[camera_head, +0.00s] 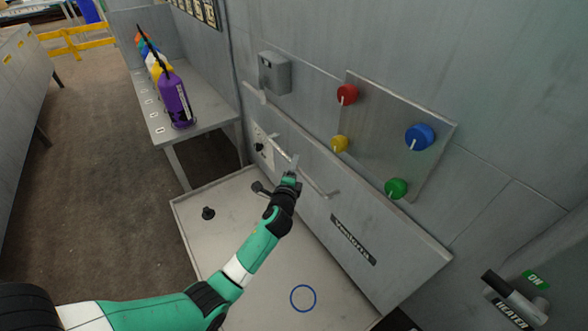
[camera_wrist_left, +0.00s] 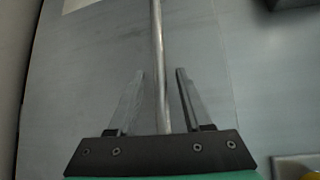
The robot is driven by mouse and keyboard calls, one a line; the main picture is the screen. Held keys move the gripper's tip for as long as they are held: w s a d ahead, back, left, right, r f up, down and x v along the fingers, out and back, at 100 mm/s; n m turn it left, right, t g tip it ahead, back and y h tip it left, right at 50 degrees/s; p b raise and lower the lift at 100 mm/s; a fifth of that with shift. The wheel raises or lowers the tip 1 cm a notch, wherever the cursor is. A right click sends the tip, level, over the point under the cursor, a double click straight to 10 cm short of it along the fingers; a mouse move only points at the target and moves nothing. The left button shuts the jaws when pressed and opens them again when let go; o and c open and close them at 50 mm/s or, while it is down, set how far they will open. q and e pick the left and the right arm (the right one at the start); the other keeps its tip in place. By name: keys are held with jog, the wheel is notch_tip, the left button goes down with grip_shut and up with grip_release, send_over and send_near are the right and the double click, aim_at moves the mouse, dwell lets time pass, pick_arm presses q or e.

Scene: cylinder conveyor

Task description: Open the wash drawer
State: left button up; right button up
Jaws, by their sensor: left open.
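The wash drawer's grey front panel (camera_head: 318,205) is set in the wall, with a dark label plate (camera_head: 353,239) low on it. A thin metal bar handle (camera_head: 318,184) runs along the panel. My left gripper (camera_head: 291,164) is at the handle, near its middle. In the left wrist view, the handle bar (camera_wrist_left: 157,60) passes between the two open fingers of the left gripper (camera_wrist_left: 160,88), with a gap visible on each side. My gripper and wrist hide part of the handle in the head view. My right gripper is in neither view.
A control panel (camera_head: 365,120) with red, yellow, blue and green knobs is above the drawer. A bench (camera_head: 150,120) with several bottles (camera_head: 176,100) stands at upper left.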

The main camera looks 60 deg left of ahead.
pick_arm(q)
jog(key=shift+w+a, duration=0.35)
jog(key=shift+a, duration=0.1)
grip_shut()
dwell(1.1)
